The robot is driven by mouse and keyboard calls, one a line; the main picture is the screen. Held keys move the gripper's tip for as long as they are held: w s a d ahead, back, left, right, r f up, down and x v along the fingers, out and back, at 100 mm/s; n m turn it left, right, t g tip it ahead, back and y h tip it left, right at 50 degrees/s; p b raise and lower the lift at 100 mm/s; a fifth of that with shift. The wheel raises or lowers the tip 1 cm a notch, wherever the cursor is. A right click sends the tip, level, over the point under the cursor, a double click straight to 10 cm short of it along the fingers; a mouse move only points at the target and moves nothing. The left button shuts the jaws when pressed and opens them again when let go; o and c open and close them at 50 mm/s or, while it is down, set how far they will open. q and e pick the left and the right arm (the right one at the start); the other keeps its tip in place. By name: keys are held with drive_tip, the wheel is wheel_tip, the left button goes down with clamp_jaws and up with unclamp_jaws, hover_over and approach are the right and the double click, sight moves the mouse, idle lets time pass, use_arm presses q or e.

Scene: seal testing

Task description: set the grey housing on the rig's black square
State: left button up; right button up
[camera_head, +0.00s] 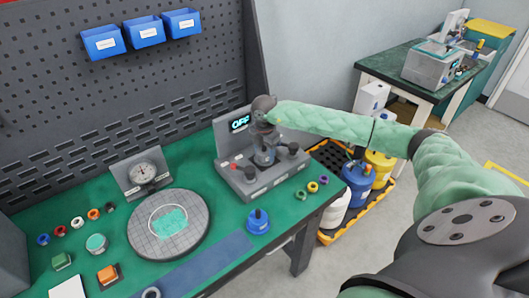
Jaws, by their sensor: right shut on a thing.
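The rig (256,184) is a grey unit at the table's right end, with a display reading OFF (240,123). My right arm comes in from the right, and its dark gripper (264,147) points down over the middle of the rig. It is shut on the grey housing (264,158), which is small and partly covered by the fingers. The housing is at or just above the rig's top; I cannot tell whether it touches. The black square is hidden beneath the gripper and housing. My left gripper is not in view.
Dark knobs (293,148) stand on the rig close to the gripper. A round gridded plate (140,238), a gauge (142,172) and coloured rings (77,222) lie to the left on the green table. A blue pot (258,221) stands in front of the rig.

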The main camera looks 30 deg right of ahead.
idle(0.5)
drive_tip(key=o, duration=1.5)
drive_tip(key=shift+r+p, duration=1.55)
drive_tip(key=shift+r, duration=2.95)
